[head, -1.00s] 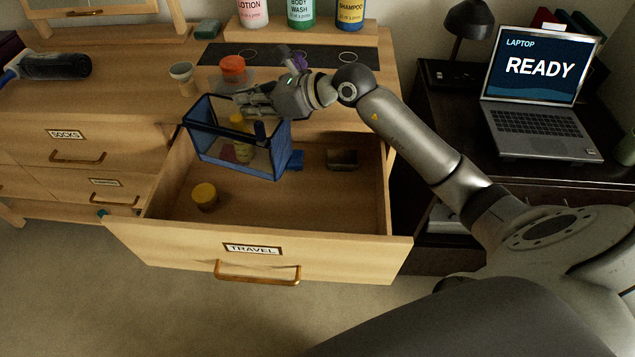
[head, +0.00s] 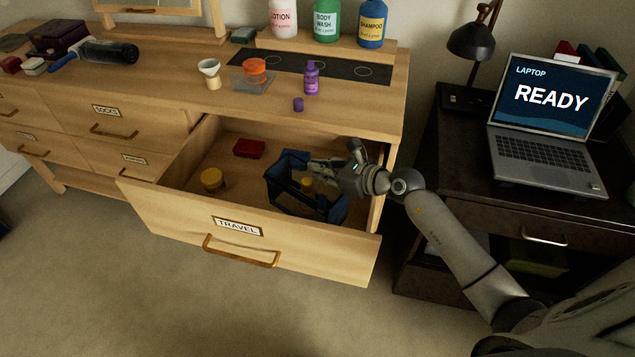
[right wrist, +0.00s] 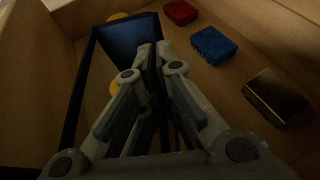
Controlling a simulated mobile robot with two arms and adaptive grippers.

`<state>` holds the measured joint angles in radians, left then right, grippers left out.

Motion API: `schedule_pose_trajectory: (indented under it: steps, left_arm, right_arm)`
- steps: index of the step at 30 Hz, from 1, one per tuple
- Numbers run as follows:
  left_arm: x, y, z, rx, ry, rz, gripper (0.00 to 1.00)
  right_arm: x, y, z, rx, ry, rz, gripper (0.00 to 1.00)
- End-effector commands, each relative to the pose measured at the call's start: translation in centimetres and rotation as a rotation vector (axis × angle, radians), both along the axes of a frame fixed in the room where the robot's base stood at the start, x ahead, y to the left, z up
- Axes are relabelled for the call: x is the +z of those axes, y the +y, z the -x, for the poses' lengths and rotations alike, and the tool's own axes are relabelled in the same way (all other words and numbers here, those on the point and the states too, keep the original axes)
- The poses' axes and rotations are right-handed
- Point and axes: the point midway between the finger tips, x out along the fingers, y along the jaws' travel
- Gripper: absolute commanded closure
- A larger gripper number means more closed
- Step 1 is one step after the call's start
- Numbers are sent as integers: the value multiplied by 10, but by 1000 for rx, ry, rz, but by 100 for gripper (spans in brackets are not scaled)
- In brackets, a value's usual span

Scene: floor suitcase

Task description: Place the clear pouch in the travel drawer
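The clear pouch (head: 283,183), a see-through box shape with dark blue edges, is down inside the open travel drawer (head: 180,213), towards its right side. A yellow-capped item (head: 307,183) shows inside the pouch. My right gripper (head: 318,168) is at the pouch's upper rim. In the right wrist view, the fingers (right wrist: 158,55) are closed together on the rim of the pouch (right wrist: 128,40). Whether the pouch rests on the drawer floor is hard to tell. My left gripper is not in view.
In the drawer are a yellow-lidded jar (head: 212,180), a red box (head: 249,148), a blue box (right wrist: 213,45) and a dark box (right wrist: 278,96). A laptop (head: 545,125) is on the right.

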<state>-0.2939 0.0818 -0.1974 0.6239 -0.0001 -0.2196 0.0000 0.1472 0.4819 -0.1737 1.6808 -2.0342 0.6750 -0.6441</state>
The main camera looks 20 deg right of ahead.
Motion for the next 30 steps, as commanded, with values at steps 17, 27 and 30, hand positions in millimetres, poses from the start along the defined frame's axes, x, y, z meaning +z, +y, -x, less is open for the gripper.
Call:
schedule_pose_trajectory:
  steps: [17,27,30]
  left_arm:
    - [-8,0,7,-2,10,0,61]
    - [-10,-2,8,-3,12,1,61]
    - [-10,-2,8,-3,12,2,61]
  right_arm:
    - [-37,0,0,-1,-1,0,100]
    - [-41,0,0,0,0,0,73]
    - [-41,0,0,0,1,-1,73]
